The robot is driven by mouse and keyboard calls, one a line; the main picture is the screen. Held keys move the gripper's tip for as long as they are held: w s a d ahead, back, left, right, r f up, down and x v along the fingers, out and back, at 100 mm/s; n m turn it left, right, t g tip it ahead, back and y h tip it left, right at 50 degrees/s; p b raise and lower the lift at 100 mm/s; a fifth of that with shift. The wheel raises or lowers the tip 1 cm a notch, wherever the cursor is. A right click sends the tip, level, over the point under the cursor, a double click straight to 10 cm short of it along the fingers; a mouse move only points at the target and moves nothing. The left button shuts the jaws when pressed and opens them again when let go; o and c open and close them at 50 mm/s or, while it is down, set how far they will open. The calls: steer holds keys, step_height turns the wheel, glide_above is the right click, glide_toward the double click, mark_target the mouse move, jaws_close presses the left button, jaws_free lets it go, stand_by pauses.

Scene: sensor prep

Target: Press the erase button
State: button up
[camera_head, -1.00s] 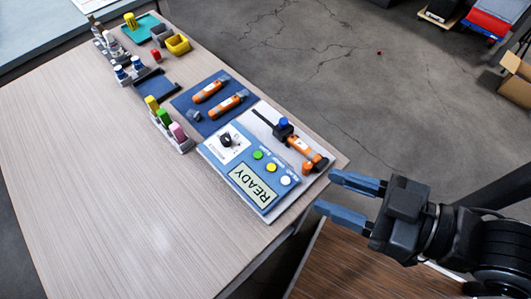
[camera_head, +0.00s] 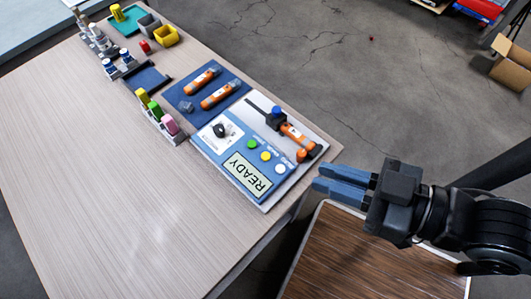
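The blue and white control panel (camera_head: 228,168) lies at the table's right edge, its display (camera_head: 247,175) reading READY. A green button (camera_head: 252,144), a yellow button (camera_head: 265,156) and a white button (camera_head: 280,168) sit in a slanting row beside the display. Small labels stand next to them, too small to read, so I cannot tell which is the erase button. My gripper (camera_head: 317,180) is right of the panel, past the table edge. Its two blue fingers lie together with nothing visible between them. It appears apart from the panel.
A black dial (camera_head: 221,130) and an orange sensor in a holder (camera_head: 298,137) sit on the panel. A blue mat (camera_head: 186,97) with two orange sensors lies behind. Marker-like items (camera_head: 155,112) stand in a rack. A brown wooden surface (camera_head: 350,258) is below my gripper.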

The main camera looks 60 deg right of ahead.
jaws_close()
stand_by(1.0)
